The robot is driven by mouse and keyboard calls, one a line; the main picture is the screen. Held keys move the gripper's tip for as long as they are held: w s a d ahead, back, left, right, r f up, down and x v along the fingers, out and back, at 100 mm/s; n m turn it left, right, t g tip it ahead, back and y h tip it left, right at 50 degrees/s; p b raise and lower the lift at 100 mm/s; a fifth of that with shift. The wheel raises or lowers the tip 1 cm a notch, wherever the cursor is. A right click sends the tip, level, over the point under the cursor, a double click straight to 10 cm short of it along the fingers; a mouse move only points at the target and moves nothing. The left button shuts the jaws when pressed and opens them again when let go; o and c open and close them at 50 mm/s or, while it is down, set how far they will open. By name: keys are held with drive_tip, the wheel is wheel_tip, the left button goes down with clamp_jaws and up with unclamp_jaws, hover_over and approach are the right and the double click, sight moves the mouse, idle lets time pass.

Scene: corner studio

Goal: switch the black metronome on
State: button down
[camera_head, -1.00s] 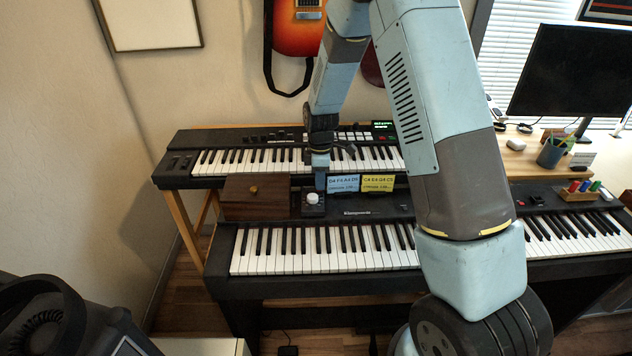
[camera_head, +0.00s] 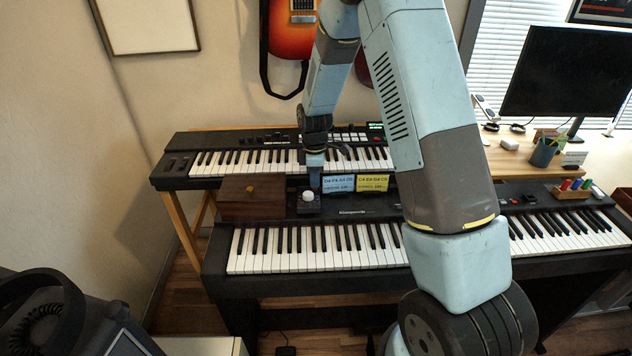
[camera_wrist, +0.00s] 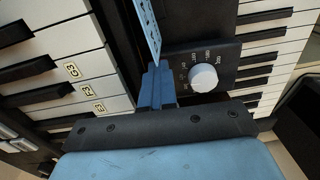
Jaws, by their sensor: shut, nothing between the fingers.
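The black metronome (camera_head: 308,208) is a small dark box with a round white knob (camera_head: 307,196) on its face. It stands on the lower keyboard, right of a brown wooden box. In the wrist view the metronome (camera_wrist: 230,52) shows its white knob (camera_wrist: 203,78) with printed markings around it. My gripper (camera_head: 315,187) is shut and empty, pointing down just behind the knob. In the wrist view its blue fingertips (camera_wrist: 157,84) are together beside the metronome's edge, apart from the knob. Whether they touch the metronome body I cannot tell.
The brown wooden box (camera_head: 252,198) stands close on the left. A blue card (camera_head: 338,187) and a yellow card (camera_head: 372,183) stand close on the right. The upper keyboard (camera_head: 240,160) lies behind, and the lower keyboard (camera_head: 310,250) extends in front.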

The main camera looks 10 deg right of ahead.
drive_tip(key=shift+w+f, duration=0.2)
drive_tip(key=shift+w+r, duration=0.15)
drive_tip(key=shift+r, duration=0.3)
wheel_tip(320, 180, up, 13)
drive_tip(key=shift+s+r, duration=0.2)
drive_tip(key=shift+s, duration=0.15)
